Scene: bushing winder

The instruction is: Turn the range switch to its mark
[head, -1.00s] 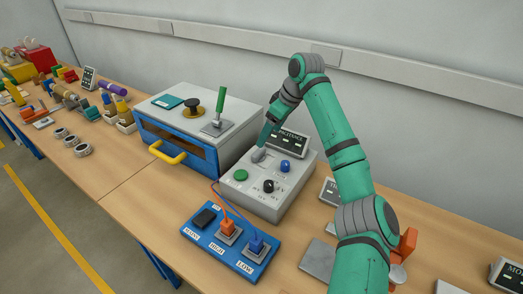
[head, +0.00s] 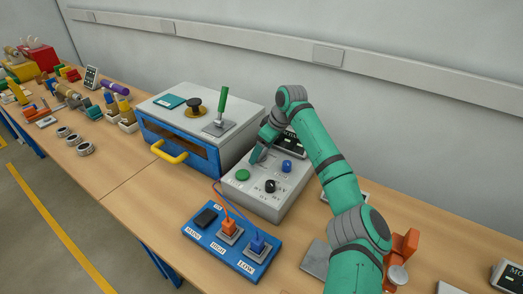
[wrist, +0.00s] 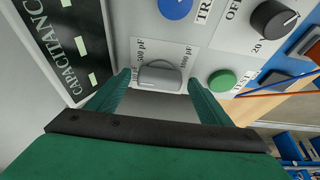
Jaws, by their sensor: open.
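The range switch (wrist: 160,77) is a grey rounded knob on a white plate with pF labels, seen in the wrist view. Its pointer line faces the label edge of the plate, close to the 500 pF print. My gripper (wrist: 158,82) is open, with one green finger on each side of the knob; small gaps seem to remain at both sides. In the head view my gripper (head: 256,157) is over the grey control box (head: 238,190) and mostly hides the switch.
On the box are a green button (head: 243,174), a blue button (head: 286,166) and a black knob (head: 270,186). A capacitance display (wrist: 62,45) stands behind. A blue terminal board (head: 210,245) with wires lies in front, and a blue-fronted cabinet (head: 185,140) stands left.

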